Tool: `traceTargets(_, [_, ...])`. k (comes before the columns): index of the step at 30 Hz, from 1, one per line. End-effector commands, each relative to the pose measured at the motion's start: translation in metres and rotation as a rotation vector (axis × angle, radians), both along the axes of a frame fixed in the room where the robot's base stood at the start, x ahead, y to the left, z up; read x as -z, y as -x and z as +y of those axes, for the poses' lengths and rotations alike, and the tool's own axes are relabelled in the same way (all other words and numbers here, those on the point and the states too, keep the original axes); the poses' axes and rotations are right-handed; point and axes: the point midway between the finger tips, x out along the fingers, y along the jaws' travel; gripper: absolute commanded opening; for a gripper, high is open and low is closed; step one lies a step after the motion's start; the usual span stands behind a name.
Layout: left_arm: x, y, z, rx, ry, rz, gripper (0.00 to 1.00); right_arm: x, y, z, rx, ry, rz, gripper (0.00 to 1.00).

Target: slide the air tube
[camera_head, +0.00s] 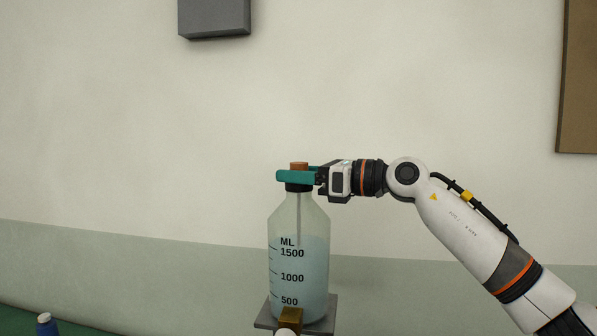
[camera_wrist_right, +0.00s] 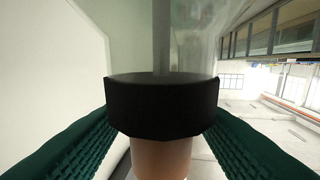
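A clear bottle (camera_head: 312,217) with pale blue liquid and black volume marks stands upright. A thin grey air tube (camera_head: 298,215) runs down inside it, and it also shows in the wrist view (camera_wrist_right: 162,45). An orange-brown stopper (camera_head: 299,165) sits above the black collar (camera_wrist_right: 160,105) at the neck. My right gripper (camera_head: 296,176) comes in from the right, with its teal fingers on either side of the stopper, close to the collar. The collar and stopper hide the fingertips in the wrist view, so I cannot tell whether they press on it. My left gripper is not in view.
The bottle stands on a grey plate (camera_head: 324,329), with a brass-coloured block (camera_head: 291,318) at its front. A small blue bottle (camera_head: 46,325) is at the lower left. A grey box (camera_head: 214,17) is on the wall. The space left of the bottle is clear.

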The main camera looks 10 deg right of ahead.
Motion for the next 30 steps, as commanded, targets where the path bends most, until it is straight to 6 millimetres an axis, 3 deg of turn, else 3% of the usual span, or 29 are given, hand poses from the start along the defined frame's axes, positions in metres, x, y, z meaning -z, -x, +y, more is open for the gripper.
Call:
traceTargets(11, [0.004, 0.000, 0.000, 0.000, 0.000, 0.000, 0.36, -0.001, 0.003, -0.005, 0.002, -0.004, -0.005, 0.52])
traceTargets(24, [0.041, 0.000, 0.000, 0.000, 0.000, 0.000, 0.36, 0.002, 0.049, -0.075, 0.004, -0.004, -0.004, 0.52])
traceTargets(30, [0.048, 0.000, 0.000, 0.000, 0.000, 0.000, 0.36, 0.000, 0.064, -0.096, 0.002, -0.002, -0.002, 0.52])
